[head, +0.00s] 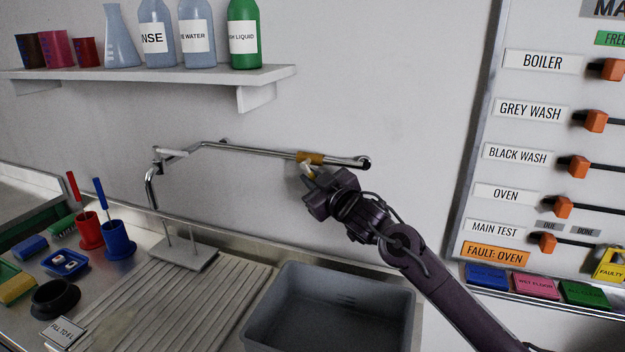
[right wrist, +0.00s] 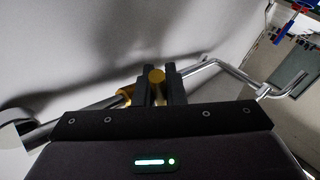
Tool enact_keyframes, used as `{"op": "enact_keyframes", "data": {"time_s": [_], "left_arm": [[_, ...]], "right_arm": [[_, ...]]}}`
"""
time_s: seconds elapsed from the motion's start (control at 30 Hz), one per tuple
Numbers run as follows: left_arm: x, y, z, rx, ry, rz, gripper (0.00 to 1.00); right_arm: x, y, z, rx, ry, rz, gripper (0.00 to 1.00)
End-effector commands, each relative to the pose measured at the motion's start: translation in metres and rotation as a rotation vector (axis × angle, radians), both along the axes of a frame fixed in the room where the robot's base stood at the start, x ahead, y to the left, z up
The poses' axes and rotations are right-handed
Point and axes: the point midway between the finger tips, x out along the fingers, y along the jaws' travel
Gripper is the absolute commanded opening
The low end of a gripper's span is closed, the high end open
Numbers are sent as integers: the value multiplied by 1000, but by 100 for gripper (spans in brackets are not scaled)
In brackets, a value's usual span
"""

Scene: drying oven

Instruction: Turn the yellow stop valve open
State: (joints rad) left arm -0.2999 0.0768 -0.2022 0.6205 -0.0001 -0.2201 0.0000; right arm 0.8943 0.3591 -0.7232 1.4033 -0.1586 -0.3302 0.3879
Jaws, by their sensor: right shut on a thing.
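The yellow stop valve (head: 311,158) sits on a metal wall pipe (head: 262,152), near the pipe's right end. Its yellow body (right wrist: 125,94) also shows in the right wrist view. My right gripper (head: 312,180) reaches up from the lower right to the valve. In the right wrist view my right gripper (right wrist: 157,88) has its two dark fingers shut on the valve's handle, whose round yellow end (right wrist: 157,75) shows between them. The rest of the handle is mostly hidden by the fingers. My left gripper is not in view.
A grey basin (head: 335,300) stands below my right arm. A shelf (head: 150,78) with bottles is above left. A labelled board (head: 485,130) with orange switches is at right. Red (head: 88,232) and blue (head: 118,240) holders stand on the left counter. The wall between shelf and board is clear.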

Motion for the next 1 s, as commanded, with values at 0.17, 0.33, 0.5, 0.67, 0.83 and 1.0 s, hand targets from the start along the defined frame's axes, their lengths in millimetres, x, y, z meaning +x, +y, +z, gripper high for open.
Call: {"op": "enact_keyframes", "data": {"time_s": [0.17,0.33,0.5,0.67,0.83,1.0], "left_arm": [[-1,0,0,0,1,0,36],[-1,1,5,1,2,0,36],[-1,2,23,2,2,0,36],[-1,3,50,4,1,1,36],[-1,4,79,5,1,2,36],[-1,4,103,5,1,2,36]], "right_arm": [[0,0,0,0,0,0,0],[0,-1,2,-12,6,0,0],[-1,-3,7,-69,29,-1,0],[-2,-6,12,-164,70,0,0],[-4,-10,15,-284,120,-1,0],[-5,-13,17,-397,166,0,0]]}}
